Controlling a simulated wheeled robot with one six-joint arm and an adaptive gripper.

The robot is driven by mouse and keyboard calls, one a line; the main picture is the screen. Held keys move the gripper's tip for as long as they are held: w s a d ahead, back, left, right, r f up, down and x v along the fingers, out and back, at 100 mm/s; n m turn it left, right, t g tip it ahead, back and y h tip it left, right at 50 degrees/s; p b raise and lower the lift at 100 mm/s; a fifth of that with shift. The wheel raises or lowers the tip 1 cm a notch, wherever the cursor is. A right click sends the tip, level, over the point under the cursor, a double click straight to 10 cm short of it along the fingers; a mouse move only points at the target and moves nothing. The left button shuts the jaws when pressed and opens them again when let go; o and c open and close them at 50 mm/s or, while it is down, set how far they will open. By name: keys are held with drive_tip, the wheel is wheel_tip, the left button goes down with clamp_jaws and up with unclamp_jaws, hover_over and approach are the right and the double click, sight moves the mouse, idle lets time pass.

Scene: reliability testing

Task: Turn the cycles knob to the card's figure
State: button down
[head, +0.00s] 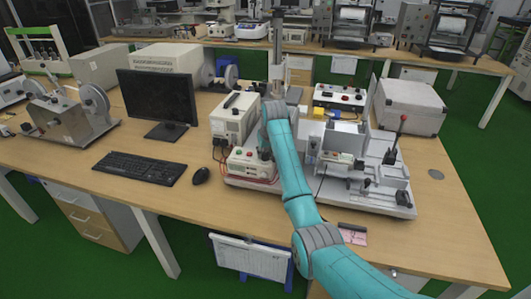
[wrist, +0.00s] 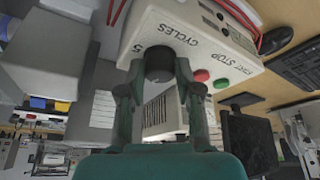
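The cycles knob (wrist: 160,62) is a dark round knob on the sloped face of a pale control box (wrist: 190,22), beside the printed word CYCLES. My gripper (wrist: 159,72) has one finger on each side of the knob, and its fingertips appear to press on it. The knob's pointer is hidden or too dark to read. In the head view the control box (head: 250,168) stands on the bench, with my gripper (head: 264,152) at its right end, mostly hidden by my arm. A pink card (head: 352,234) lies near the bench's front edge; its figure is too small to read.
A red button (wrist: 201,76) and a green button (wrist: 221,83) sit close to the knob. A taller pale instrument (head: 236,117) stands behind the box. A white test rig (head: 365,185) stands to the right; a mouse (head: 201,176) and keyboard (head: 139,168) lie to the left.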

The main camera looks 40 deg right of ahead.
drive_tip(key=shift+m, duration=0.4)
drive_tip(key=m, duration=0.2)
drive_tip(key=m+g+h, duration=0.1)
drive_tip(key=shift+a+m+h, duration=0.15)
drive_tip(key=shift+m+h, duration=0.15)
drive_tip(key=shift+m, duration=0.1)
drive_tip(key=m+g, duration=0.1)
drive_tip(key=m, duration=0.2)
drive_tip(key=shift+w+m+h, duration=0.1)
drive_tip(key=shift+m+h, duration=0.2)
drive_tip(key=shift+h, duration=0.1)
drive_tip(key=m, duration=0.2)
drive_tip(key=m+g, duration=0.1)
drive_tip(key=m, duration=0.1)
drive_tip(key=shift+w+g+h, duration=0.1)
drive_tip(key=shift+g+h, duration=0.2)
drive_tip(key=shift+f+m+g, duration=0.1)
drive_tip(key=shift+m+g, duration=0.5)
drive_tip(key=shift+m, duration=1)
drive_tip(key=c, duration=0.8)
unclamp_jaws()
